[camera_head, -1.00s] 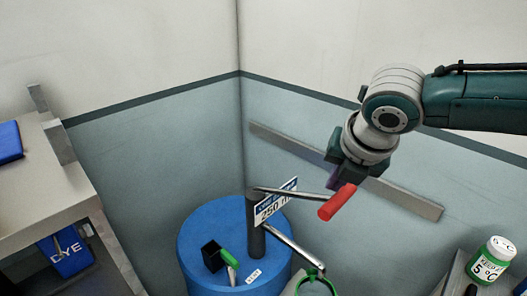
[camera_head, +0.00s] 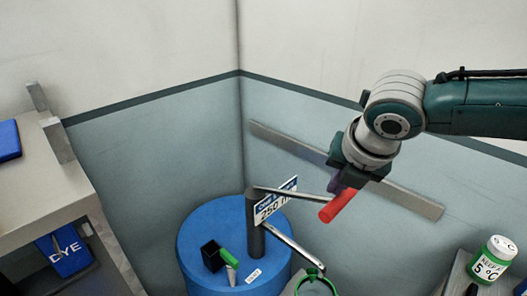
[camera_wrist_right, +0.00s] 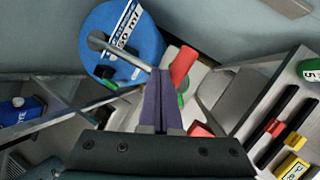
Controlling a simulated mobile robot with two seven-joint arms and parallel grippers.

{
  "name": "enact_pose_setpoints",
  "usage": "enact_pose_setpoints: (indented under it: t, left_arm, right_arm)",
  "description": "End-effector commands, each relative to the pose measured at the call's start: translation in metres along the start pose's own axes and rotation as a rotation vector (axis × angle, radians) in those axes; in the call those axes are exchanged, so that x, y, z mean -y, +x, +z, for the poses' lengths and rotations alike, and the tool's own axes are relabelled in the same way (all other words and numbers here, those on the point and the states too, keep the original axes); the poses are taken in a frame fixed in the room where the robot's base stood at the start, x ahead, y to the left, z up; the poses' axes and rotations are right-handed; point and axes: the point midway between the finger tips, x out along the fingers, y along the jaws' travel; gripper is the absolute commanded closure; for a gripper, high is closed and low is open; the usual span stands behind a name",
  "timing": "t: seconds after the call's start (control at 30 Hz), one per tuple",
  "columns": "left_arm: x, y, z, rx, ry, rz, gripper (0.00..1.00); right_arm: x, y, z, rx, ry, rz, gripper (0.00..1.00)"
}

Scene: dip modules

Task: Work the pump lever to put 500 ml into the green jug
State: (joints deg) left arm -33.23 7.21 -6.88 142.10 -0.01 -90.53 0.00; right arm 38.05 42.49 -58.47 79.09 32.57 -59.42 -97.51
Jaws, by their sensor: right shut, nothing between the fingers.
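The pump stands on a blue drum (camera_head: 190,252); its grey post (camera_head: 255,230) carries a sign reading 250 ml (camera_head: 275,204). The lever runs right from the post to a red handle (camera_head: 337,207), which also shows in the right wrist view (camera_wrist_right: 183,64). The spout (camera_head: 293,244) slopes down to the green jug (camera_head: 316,273), whose rim shows at the bottom edge; the rest is cut off. My right gripper (camera_head: 339,184) is shut and empty, its purple fingers close beside the red handle; I cannot tell if they touch. My left gripper is not in view.
A small black box (camera_head: 211,255) and a green-handled tool (camera_head: 229,258) lie on the drum. A grey bench (camera_head: 45,200) stands at left, with a blue DYE container (camera_head: 66,256) below. Walls close in behind.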

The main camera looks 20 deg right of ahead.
Motion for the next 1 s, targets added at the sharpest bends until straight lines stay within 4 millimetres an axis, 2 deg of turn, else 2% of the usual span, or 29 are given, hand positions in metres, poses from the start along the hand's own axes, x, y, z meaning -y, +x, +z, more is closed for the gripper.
enact_pose_setpoints:
  t: [1.0]
  left_arm:
    - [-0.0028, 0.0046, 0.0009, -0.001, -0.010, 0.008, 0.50]
  right_arm:
    - [0.0075, 0.0093, -0.0073, -0.002, 0.000, -0.003, 1.00]
